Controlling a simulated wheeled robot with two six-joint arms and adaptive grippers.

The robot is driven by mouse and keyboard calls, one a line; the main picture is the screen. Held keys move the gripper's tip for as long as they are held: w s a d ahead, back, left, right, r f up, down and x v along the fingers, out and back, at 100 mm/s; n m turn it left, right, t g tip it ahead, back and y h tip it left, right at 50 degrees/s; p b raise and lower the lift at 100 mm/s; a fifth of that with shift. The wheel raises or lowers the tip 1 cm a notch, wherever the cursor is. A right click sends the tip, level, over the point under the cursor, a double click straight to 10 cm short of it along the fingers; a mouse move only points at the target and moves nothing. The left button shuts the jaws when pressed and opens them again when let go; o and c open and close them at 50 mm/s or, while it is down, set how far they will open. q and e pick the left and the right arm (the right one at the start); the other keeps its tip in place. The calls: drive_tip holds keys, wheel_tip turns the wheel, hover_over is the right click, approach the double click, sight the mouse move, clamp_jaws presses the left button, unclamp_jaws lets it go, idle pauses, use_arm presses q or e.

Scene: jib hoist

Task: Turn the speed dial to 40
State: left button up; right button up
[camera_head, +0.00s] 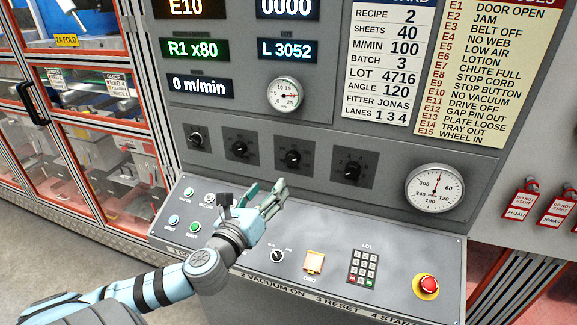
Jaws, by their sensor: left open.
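A row of black dials is on the grey upright panel: a far-left dial (196,138), a second dial (240,148), a third dial (293,158) and a right dial (352,169). Their labels and scales are too small to read, so I cannot tell which is the speed dial. A display (200,86) above reads 0 m/min. My left gripper (278,196) is open and empty over the sloping desk, below the third dial and apart from it. Its fingers point up and right. My right gripper is out of view.
A large angle gauge (435,187) is right of the dials. Red tags (521,201) hang farther right.

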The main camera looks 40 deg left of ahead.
sight(291, 160)
use_arm(q)
drive_tip(key=p+x, duration=0.1)
drive_tip(key=x, duration=1.2)
drive_tip(key=shift+w+d+f, duration=0.1)
drive_tip(key=shift+w, duration=0.1)
drive_tip(key=shift+s, duration=0.1)
drive_tip(key=c, duration=1.1)
